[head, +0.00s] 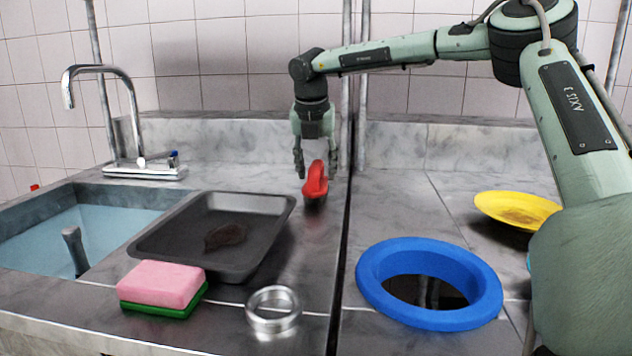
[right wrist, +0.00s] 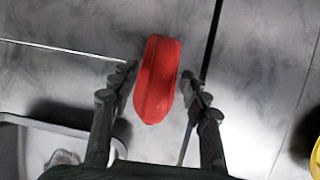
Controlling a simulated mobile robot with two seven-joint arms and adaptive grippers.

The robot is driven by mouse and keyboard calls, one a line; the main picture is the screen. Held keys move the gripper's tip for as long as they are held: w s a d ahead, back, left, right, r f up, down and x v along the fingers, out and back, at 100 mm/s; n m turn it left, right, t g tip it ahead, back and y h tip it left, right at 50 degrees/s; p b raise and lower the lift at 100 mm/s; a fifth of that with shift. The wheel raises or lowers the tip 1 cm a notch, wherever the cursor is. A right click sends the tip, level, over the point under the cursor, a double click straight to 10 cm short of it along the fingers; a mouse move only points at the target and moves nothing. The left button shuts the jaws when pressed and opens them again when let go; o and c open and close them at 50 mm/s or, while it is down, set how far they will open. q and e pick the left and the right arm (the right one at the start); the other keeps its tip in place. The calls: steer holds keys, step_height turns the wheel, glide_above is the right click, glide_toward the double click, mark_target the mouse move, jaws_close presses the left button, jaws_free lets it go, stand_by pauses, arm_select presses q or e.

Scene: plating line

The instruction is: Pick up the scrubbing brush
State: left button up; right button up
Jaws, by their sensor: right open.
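The scrubbing brush (head: 315,182) has a red handle and stands on the grey counter to the right of the dark tray. In the right wrist view the red brush (right wrist: 157,78) lies between the fingertips, lengthwise between the two fingers. My right gripper (head: 314,168) points down just above and behind the brush, with its fingers apart and one on each side. It also shows in the right wrist view (right wrist: 158,88), open, with small gaps to the brush. The brush's underside is hidden. My left gripper is out of view.
A dark tray (head: 268,203) with a brown lump stands left of the brush. A pink and green sponge (head: 162,285), a metal ring (head: 273,310), a blue-rimmed round opening (head: 432,316) and a yellow plate (head: 515,208) are around. A sink with a tap (head: 140,165) lies left.

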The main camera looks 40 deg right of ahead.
steer(key=shift+c, duration=0.2)
jaws_close()
steer(key=shift+r, duration=0.1)
steer(key=shift+r, duration=0.1)
